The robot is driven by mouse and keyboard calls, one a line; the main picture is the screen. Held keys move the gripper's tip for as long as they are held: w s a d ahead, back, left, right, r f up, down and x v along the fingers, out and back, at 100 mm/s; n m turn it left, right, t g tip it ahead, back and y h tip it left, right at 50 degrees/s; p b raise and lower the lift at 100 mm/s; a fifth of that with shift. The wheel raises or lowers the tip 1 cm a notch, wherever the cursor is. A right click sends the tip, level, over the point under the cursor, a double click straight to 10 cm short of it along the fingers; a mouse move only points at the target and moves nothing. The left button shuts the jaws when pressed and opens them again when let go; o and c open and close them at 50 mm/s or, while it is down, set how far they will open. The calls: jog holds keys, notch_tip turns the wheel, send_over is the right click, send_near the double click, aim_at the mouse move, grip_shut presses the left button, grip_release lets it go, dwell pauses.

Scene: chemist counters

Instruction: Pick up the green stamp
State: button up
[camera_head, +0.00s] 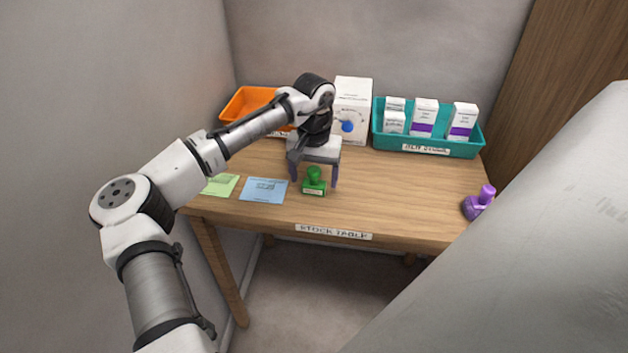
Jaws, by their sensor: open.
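The green stamp (314,182) stands upright on the wooden table near its front edge. It has a rounded green handle and a green base with a pale label on the front. My gripper (315,182) points down over the stamp, with its fingers open, one on the left and one on the right of it. The stamp shows between the fingers, and I cannot tell whether either finger touches it.
A blue paper (264,190) and a green paper (220,185) lie left of the stamp. An orange tray (236,104), a white box with a blue knob (353,97) and a teal tray (473,148) of boxes stand behind. A purple stamp (479,204) is at right. The table (400,200) is clear between.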

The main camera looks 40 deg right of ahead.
aim_at(314, 169)
jog(key=shift+f, duration=0.25)
jog(key=c, duration=1.1)
jog(key=shift+r, duration=0.1)
notch_tip(314, 169, up, 20)
jog(key=b, duration=0.1)
